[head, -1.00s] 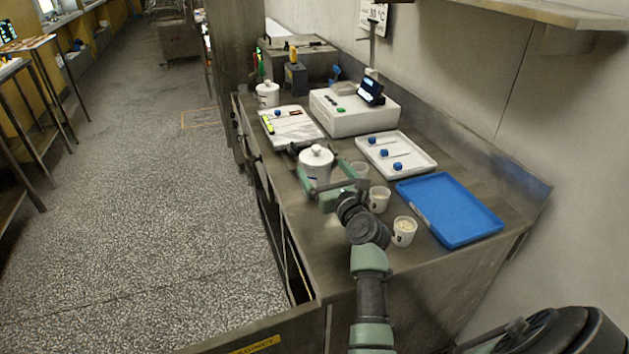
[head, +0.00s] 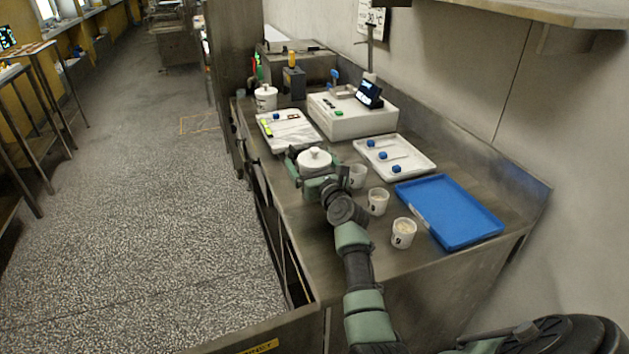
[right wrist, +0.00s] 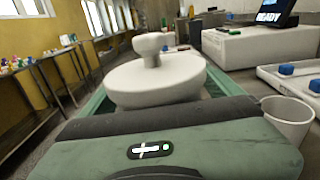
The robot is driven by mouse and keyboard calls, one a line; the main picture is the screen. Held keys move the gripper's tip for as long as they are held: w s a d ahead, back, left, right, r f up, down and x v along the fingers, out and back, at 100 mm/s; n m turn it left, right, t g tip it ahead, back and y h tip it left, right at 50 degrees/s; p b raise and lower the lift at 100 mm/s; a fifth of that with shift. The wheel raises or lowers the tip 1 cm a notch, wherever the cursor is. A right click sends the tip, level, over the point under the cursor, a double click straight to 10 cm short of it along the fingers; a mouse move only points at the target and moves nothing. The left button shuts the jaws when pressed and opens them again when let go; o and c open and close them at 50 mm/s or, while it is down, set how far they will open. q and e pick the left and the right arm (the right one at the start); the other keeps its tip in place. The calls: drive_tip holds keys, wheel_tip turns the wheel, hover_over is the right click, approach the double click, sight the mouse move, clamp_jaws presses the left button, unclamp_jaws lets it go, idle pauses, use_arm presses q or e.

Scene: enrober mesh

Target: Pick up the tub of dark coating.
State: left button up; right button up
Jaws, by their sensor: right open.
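A white lidded tub (head: 314,160) with a round knob stands upright near the left edge of the steel counter. My right gripper (head: 314,174) is around it, open, with a finger on either side. In the right wrist view the tub's lid (right wrist: 155,78) fills the space beyond my green palm, and the tub's lower body is hidden. A second white lidded tub (head: 265,99) stands farther back on the counter. Both lids are on, so I cannot see which tub holds the dark coating. My left gripper is not in view.
Several small white cups stand right of the gripper; the nearest (head: 404,233) holds something pale. A blue tray (head: 458,212), a white tray with blue-capped items (head: 420,153), another white tray (head: 292,146) and a white device (head: 348,119) surround them. The counter's left edge is close.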

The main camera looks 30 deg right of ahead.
drive_tip(key=c, duration=1.9)
drive_tip(key=shift+r, duration=0.2)
clamp_jaws()
